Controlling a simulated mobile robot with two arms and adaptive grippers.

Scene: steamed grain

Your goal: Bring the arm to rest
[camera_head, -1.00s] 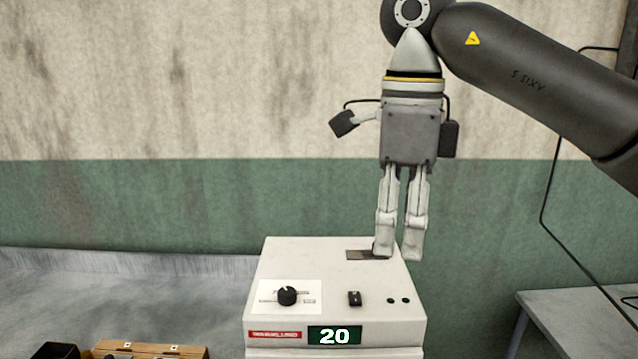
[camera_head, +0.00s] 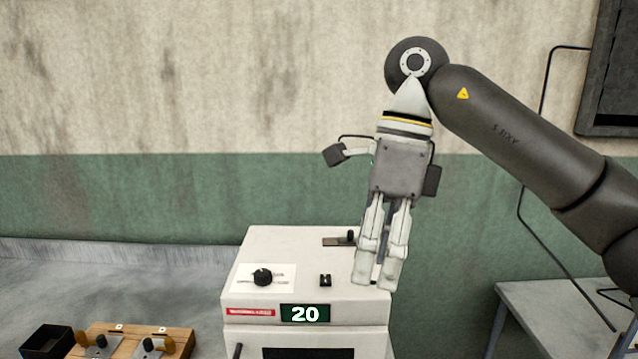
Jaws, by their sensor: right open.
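My right gripper (camera_head: 375,278) hangs fingers down, tilted a little, in front of the right part of the top of a white machine (camera_head: 243,250). Its fingers stand a small way apart with nothing between them. Whether the fingertips touch the machine, I cannot tell. My right arm (camera_head: 520,135) comes in from the right. The machine has a black knob (camera_head: 262,277), a small black switch (camera_head: 325,281), a slotted plate with a black lever (camera_head: 350,236) and a green display (camera_head: 305,314) reading 20. My left gripper is not in view.
A wooden board (camera_head: 180,340) with metal pieces and a black open box (camera_head: 47,341) stand at lower left. A grey table (camera_head: 560,300) is at right. A dark panel (camera_head: 612,70) hangs at upper right.

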